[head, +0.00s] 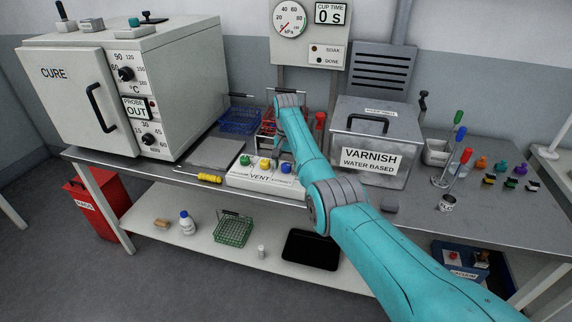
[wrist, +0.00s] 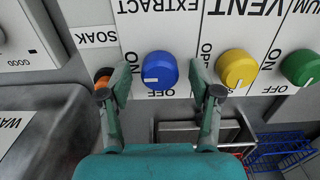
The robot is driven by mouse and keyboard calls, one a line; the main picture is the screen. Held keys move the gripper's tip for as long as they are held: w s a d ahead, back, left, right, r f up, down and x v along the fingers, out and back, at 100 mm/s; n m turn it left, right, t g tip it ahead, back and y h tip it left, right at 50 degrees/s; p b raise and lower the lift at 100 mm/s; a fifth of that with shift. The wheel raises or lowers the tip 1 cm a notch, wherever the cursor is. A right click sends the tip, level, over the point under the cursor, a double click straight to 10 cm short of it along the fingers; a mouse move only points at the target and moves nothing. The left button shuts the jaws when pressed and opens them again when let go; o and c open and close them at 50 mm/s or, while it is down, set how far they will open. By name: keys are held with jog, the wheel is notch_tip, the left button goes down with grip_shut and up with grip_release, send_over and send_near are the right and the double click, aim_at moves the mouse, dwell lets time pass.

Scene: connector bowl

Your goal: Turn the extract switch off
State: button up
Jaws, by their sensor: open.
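The blue extract switch knob (wrist: 160,70) sits below the EXTRACT label in the wrist view, with a pale mark on its lower left face. An OFF label lies just beneath the knob. In the head view the blue knob (head: 286,168) is at the right end of the white VENT panel (head: 262,179). My gripper (wrist: 160,92) is open and empty, with one finger to the left and one to the right of the blue knob. I cannot tell how far the fingertips are from the panel. In the head view my arm partly hides the gripper.
Yellow (wrist: 237,68) and green (wrist: 301,67) knobs stand to the right of the blue one in the wrist view. An orange knob (wrist: 103,77) is by the left finger. The varnish box (head: 370,140) and blue basket (head: 239,120) flank the work spot.

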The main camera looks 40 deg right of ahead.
jog(key=c, duration=1.1)
jog(key=shift+c, duration=0.2)
jog(key=shift+n, duration=0.4)
jog(key=n, duration=0.3)
jog(key=shift+n, duration=0.3)
jog(key=n, duration=0.4)
jog(key=shift+n, duration=0.3)
jog(key=n, duration=0.4)
jog(key=shift+n, duration=2.4)
